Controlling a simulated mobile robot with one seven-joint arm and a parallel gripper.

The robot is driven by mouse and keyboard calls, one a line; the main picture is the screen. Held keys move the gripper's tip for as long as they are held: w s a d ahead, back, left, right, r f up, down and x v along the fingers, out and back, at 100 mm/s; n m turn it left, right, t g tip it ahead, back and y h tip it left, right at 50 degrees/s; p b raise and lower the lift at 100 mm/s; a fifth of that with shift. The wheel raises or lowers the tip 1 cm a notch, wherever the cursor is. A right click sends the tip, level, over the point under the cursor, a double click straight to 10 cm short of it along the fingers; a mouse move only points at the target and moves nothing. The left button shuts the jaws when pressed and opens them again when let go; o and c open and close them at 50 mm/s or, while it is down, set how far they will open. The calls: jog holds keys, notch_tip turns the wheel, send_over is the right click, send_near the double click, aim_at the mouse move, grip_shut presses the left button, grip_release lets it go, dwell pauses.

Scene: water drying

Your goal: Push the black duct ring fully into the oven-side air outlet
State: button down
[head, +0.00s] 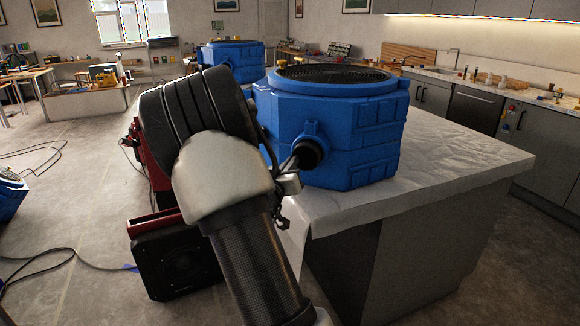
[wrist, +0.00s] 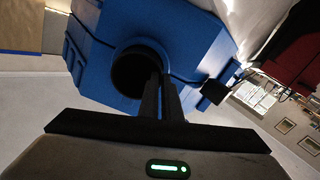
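The blue oven-like unit (head: 345,125) stands on a covered counter. A round blue outlet on its near side holds the black duct ring (head: 309,152), seen at an angle in the head view. In the wrist view the ring (wrist: 134,74) appears as a dark round opening against the blue housing (wrist: 190,40). My gripper (wrist: 161,78) has its two dark fingers close together, overlapping the ring's right edge in that view. I cannot tell whether they touch it. In the head view my wrist hides most of the fingers. How deep the ring sits is unclear.
The counter (head: 450,170) has a pale, crinkled cover and a corner close to my arm. A red and black machine (head: 175,255) stands on the floor behind my arm. Another blue unit (head: 232,58) is at the back. Open floor lies to the left.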

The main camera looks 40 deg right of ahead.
jog(key=shift+w+d, duration=0.3)
jog(key=shift+d, duration=0.15)
jog(key=c, duration=1.9)
grip_release()
jog(key=v, duration=1.7)
jog(key=shift+a+p, duration=0.2)
jog(key=shift+p, duration=0.25)
